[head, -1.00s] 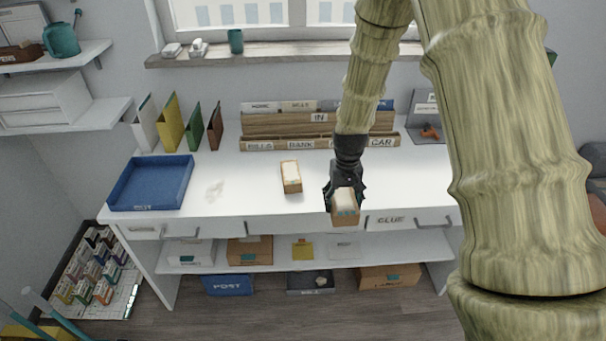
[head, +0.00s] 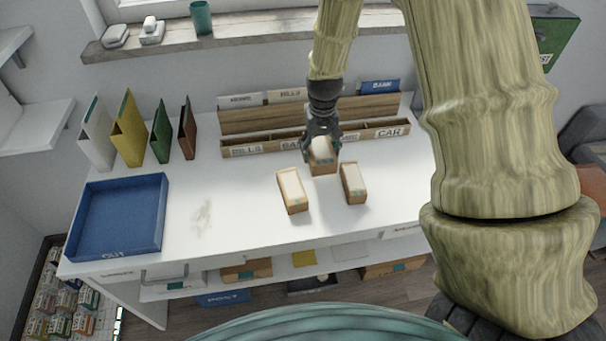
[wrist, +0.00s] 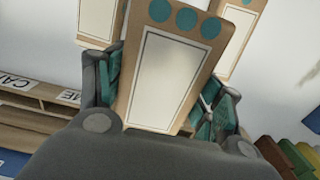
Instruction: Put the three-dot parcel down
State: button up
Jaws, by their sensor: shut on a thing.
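The three-dot parcel (wrist: 160,70) is a small tan box with a white label and three teal dots along one end in the wrist view. My gripper (head: 322,140) is shut on it, with a finger at each side. In the head view the held parcel (head: 323,158) is over the white desk, in front of the wooden sorter. I cannot tell whether its underside touches the desk. Two similar parcels lie on the desk nearer the front edge, a left one (head: 293,190) and a right one (head: 353,183).
A blue tray marked OUT (head: 118,248) stands at the desk's left end. The wooden sorter (head: 255,122) with labelled slots runs along the back. Upright folders (head: 128,130) stand behind the tray. The desk between tray and parcels is clear except for a faint smudge (head: 202,215).

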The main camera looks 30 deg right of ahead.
aim_at(319, 181)
jog(key=shift+s+f, duration=0.1)
jog(key=shift+f, duration=0.15)
jog(key=shift+s+a+f+p, duration=0.1)
jog(key=shift+s+f+p, duration=0.5)
jog(key=shift+s+f, duration=0.4)
jog(key=shift+f, duration=0.4)
jog(key=w+f, duration=0.2)
jog(key=shift+f, duration=0.3)
jog(key=shift+s+f+p, duration=0.45)
jog(key=shift+f+p, duration=0.05)
jog(key=shift+f, duration=0.05)
jog(key=shift+s+f, duration=0.1)
jog(key=shift+f, duration=0.25)
jog(key=shift+w+f, duration=0.2)
jog(key=shift+f, duration=0.3)
jog(key=shift+w+f, duration=0.15)
jog(key=shift+f, duration=0.3)
jog(key=shift+s+r, duration=0.2)
jog(key=shift+f, duration=0.25)
jog(key=o, duration=0.9)
jog(key=shift+w, duration=0.1)
jog(key=shift+r, duration=0.25)
